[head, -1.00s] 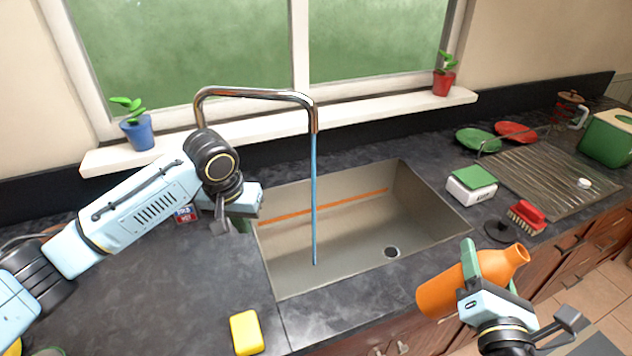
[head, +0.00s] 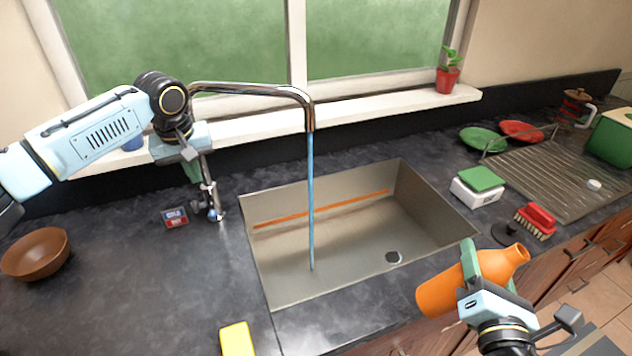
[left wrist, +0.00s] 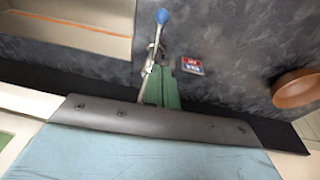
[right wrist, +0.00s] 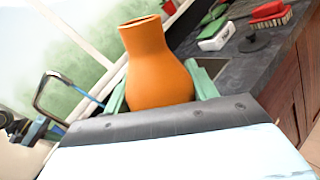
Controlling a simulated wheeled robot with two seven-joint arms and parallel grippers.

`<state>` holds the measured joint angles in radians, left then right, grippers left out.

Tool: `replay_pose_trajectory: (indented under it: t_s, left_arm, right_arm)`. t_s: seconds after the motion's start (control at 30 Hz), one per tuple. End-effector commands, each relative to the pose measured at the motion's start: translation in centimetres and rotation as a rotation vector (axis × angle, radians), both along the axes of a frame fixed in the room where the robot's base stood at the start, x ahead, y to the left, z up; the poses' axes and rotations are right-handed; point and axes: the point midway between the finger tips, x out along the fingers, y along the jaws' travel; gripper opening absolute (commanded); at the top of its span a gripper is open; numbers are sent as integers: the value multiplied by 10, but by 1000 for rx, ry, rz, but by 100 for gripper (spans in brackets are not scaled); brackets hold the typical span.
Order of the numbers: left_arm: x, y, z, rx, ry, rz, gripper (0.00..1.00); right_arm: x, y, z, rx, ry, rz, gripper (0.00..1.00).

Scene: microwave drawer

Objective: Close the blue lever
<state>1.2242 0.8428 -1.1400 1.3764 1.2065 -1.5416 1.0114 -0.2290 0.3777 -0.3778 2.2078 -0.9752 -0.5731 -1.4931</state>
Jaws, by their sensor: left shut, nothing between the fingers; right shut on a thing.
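The tap (head: 250,91) arches over the sink, and a thin blue stream of water (head: 311,200) runs from it. The blue lever (head: 214,214) is at the tap's base left of the sink, its blue ball end low and toward the counter's front. In the left wrist view the blue ball (left wrist: 162,17) tops a metal rod. My left gripper (head: 193,172) is shut and empty, just behind and above the lever; its green fingers (left wrist: 162,88) are beside the rod, contact unclear. My right gripper (head: 488,268) is shut on an orange bottle (head: 440,293), also in the right wrist view (right wrist: 158,65).
The sink (head: 345,215) is empty. A small hot/cold sign (head: 174,217) is left of the lever. A brown bowl (head: 36,253) and yellow sponge (head: 236,340) are on the left counter.

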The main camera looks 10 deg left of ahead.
Motion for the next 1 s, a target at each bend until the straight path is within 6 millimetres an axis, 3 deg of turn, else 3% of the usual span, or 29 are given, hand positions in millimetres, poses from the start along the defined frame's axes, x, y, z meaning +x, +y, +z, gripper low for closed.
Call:
replay_pose_trajectory:
  t_s: [0.2,0.4,0.87,1.0]
  left_arm:
    - [4,-3,-42,3,3,-4,0]
    - [0,-10,-63,2,1,-4,0]
    - [-1,-12,-69,1,-1,-3,0]
    - [-3,-13,-70,16,-17,-5,0]
  right_arm:
    - [0,0,2,0,0,0,24]
    - [0,0,4,0,0,0,24]
    - [0,0,5,0,0,0,24]
    - [0,0,15,0,0,0,24]
